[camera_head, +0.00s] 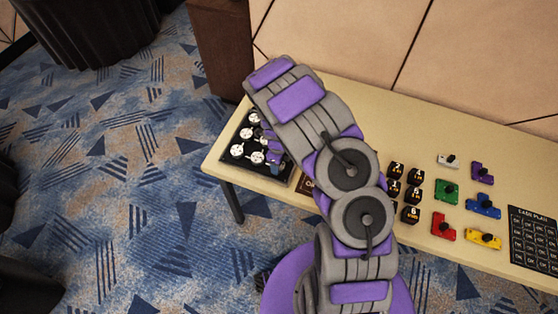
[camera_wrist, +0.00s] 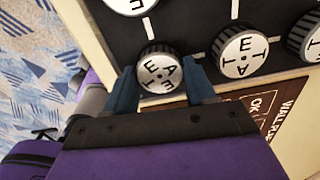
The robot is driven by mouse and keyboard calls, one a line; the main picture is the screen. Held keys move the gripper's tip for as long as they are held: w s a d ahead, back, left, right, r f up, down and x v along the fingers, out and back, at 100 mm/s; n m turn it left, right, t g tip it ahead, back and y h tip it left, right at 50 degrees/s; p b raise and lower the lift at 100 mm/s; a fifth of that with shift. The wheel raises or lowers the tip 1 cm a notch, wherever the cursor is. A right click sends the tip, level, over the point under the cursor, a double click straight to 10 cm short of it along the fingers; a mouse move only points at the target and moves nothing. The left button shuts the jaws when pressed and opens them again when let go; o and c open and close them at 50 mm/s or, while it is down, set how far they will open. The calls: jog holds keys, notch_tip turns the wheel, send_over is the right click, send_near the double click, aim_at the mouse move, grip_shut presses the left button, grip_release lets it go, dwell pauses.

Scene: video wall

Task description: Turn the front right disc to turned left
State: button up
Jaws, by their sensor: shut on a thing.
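The front right disc (camera_wrist: 160,70) is white-faced with black letters and a dark ribbed rim. In the wrist view it sits at the panel's near corner, with a white mark on the panel just above it. My gripper (camera_wrist: 159,66) has one blue finger on each side of this disc and is shut on it. In the head view, my gripper (camera_head: 271,152) is over the right part of the black panel (camera_head: 243,167) and hides this disc. Its letters look tilted in the wrist view.
Neighbouring discs (camera_wrist: 240,53) stand close to the held disc. A brown sign (camera_wrist: 255,112) lies beside the panel. On the table (camera_head: 385,120), black cubes (camera_head: 397,171) and coloured blocks (camera_head: 446,190) stand to the right of my arm. The back strip of the table is clear.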

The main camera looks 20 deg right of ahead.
jog(key=n, duration=0.1)
jog(key=n+p, duration=0.1)
jog(key=n, duration=0.2)
jog(key=shift+w+r+n+p, duration=0.15)
jog(key=shift+w+n+p, duration=0.1)
jog(key=shift+n+p, duration=0.05)
jog(key=n+p, duration=0.1)
jog(key=n, duration=0.3)
jog(key=shift+n, duration=0.3)
jog(key=n+p, duration=0.1)
jog(key=n, duration=0.2)
jog(key=shift+n, duration=0.3)
jog(key=n+p, duration=0.1)
jog(key=n, duration=0.3)
jog(key=shift+n, duration=0.3)
jog(key=n+p, duration=0.1)
jog(key=n, duration=0.2)
jog(key=shift+n, duration=0.3)
jog(key=n, duration=0.3)
jog(key=shift+n, duration=0.3)
jog(key=n, duration=0.6)
jog(key=shift+s, duration=0.1)
jog(key=shift+n, duration=0.4)
